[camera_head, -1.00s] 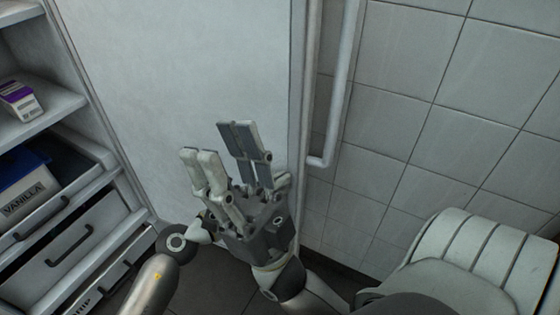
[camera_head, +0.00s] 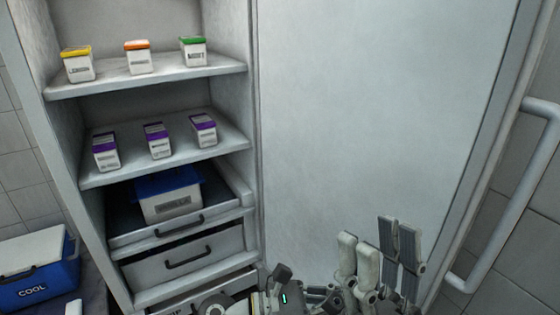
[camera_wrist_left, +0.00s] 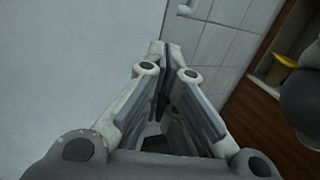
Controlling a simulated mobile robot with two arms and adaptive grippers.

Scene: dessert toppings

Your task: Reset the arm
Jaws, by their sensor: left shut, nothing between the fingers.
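My left gripper (camera_wrist_left: 166,48) fills the middle of the left wrist view. Its fingers come together at the tips, with nothing seen between them.
A shelf unit (camera_head: 215,72) holds small tubs, with a blue-lidded box (camera_head: 167,205) below and drawers (camera_head: 187,256) under it. A blue cooler (camera_head: 35,290) stands at lower left. The pale panel (camera_head: 360,110) and a rail (camera_head: 520,200) are to the right.

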